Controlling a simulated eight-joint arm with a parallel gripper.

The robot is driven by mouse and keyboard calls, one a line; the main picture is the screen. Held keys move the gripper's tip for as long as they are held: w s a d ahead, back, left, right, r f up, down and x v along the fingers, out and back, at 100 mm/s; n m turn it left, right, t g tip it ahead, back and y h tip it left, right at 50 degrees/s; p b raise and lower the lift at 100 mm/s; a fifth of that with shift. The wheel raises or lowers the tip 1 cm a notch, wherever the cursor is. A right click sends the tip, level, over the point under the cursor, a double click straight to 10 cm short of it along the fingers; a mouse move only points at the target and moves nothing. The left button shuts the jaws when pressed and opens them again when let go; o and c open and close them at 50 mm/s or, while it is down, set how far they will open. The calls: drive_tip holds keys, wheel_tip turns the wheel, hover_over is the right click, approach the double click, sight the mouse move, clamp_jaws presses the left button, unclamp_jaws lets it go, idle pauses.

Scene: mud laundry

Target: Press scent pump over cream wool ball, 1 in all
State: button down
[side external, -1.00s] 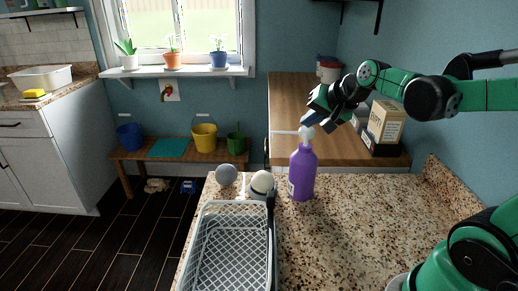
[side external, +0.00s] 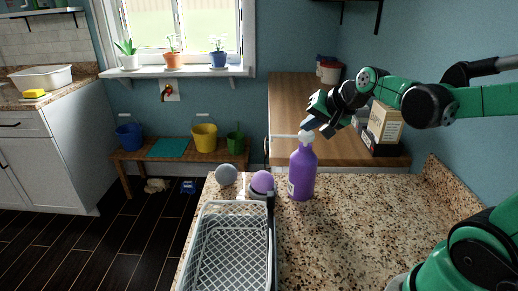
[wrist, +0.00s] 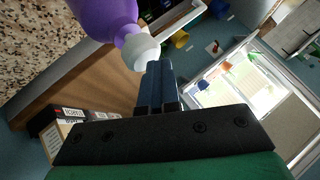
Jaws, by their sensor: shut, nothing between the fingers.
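The purple pump bottle (side external: 302,173) stands upright on the speckled counter. Its white pump head (side external: 306,137) has a long spout pointing left, above the ball beside the bottle. That ball (side external: 262,182) now looks purple on top, with a paler underside. A grey ball (side external: 226,174) sits to its left. My gripper (side external: 309,126) is shut and empty, its fingertips at the top of the pump head. In the wrist view the closed fingers (wrist: 157,72) reach the white pump head (wrist: 140,50) on the purple bottle (wrist: 104,14). Whether they touch it is hard to tell.
A white wire basket (side external: 231,245) with a dark upright bar stands at the counter's front left. The speckled counter (side external: 350,220) right of the bottle is clear. A wooden worktop (side external: 290,95) behind holds boxes (side external: 384,125) and canisters.

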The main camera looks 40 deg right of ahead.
drive_tip(key=shift+r, duration=1.3)
wheel_tip(320, 180, up, 5)
idle(0.6)
